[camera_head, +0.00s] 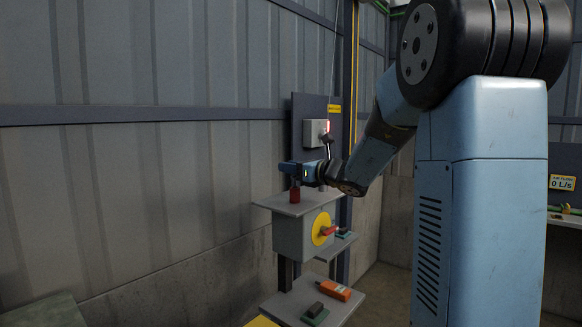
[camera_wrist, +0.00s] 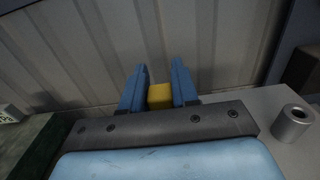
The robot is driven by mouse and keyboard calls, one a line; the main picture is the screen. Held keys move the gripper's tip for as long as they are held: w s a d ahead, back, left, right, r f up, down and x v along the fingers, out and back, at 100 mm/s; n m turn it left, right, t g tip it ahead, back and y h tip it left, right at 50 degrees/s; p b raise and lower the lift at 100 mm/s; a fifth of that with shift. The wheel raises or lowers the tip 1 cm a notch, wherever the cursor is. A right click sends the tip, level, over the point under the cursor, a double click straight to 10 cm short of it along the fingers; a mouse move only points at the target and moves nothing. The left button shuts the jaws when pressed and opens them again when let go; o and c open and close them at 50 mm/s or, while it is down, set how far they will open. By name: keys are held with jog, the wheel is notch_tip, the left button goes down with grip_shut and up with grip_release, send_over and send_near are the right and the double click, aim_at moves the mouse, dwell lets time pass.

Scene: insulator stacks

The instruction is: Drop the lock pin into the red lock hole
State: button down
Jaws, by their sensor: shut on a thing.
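My gripper (camera_head: 298,172) is level above the left part of the grey shelf on the cabinet. In the wrist view its blue fingers (camera_wrist: 159,92) are closed on a yellow block-shaped part (camera_wrist: 160,96), apparently the top of the lock pin. A red upright piece (camera_head: 294,194) is directly below the fingers in the head view. I cannot tell whether it is part of the held thing or stands on the shelf. A short hollow metal tube (camera_wrist: 293,122) stands on the shelf at right in the wrist view. No red-marked hole can be made out clearly.
Above is a panel with a switch box (camera_head: 312,132) and lever. A lower shelf holds an orange device (camera_head: 335,290) and a dark block (camera_head: 315,309).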

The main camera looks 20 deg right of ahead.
jog(key=shift+f, duration=1.35)
jog(key=c, duration=0.8)
grip_release()
jog(key=v, duration=1.3)
jog(key=shift+s+d+f, duration=0.1)
jog(key=shift+s+d, duration=0.1)
jog(key=shift+s, duration=0.15)
